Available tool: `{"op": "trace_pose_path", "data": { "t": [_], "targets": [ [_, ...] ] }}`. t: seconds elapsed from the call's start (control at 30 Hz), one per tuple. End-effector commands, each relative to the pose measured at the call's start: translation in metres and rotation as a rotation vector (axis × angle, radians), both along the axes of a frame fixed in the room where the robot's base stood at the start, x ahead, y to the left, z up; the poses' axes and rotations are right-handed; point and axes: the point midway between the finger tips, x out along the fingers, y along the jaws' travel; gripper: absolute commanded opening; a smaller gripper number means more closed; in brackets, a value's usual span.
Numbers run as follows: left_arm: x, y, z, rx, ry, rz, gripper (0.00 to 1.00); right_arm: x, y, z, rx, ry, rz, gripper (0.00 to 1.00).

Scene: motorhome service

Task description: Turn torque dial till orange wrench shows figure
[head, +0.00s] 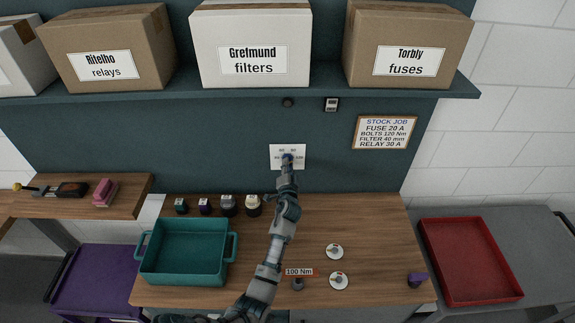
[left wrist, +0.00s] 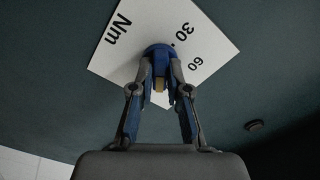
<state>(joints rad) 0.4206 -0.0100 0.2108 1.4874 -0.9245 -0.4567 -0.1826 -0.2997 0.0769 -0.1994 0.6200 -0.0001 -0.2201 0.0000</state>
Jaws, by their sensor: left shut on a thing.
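A white dial plate (head: 274,150) with figures around it is on the dark wall below the shelf. My left gripper (head: 288,159) is shut on its blue knob, which also shows between the fingers in the left wrist view (left wrist: 158,50). "Nm", "30" and "60" are readable on the plate there. The fingers and arm hide part of the plate. No wrench shape is clear there. A framed board (head: 385,132) reads "BOLTS 120 Nm". My right gripper is not in view.
A teal tray (head: 187,280) stands on the bench's left, with several small pots behind it. A red tray (head: 468,262) is at far right. Labelled boxes fill the shelf above.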

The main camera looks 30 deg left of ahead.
Motion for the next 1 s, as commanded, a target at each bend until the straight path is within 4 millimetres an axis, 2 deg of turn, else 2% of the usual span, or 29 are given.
{"op": "trace_pose_path", "data": {
  "t": [0.03, 0.5, 1.0],
  "targets": [
    [-0.001, -0.001, -0.007, 0.033, 0.039, 0.000, 0.00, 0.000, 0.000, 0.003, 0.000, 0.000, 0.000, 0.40],
    [-0.001, -0.001, -0.008, 0.375, 0.249, -0.003, 0.00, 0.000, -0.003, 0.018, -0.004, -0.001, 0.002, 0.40],
    [-0.001, -0.002, -0.009, 0.527, 0.342, -0.004, 0.00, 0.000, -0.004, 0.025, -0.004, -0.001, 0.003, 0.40]
  ]
}}
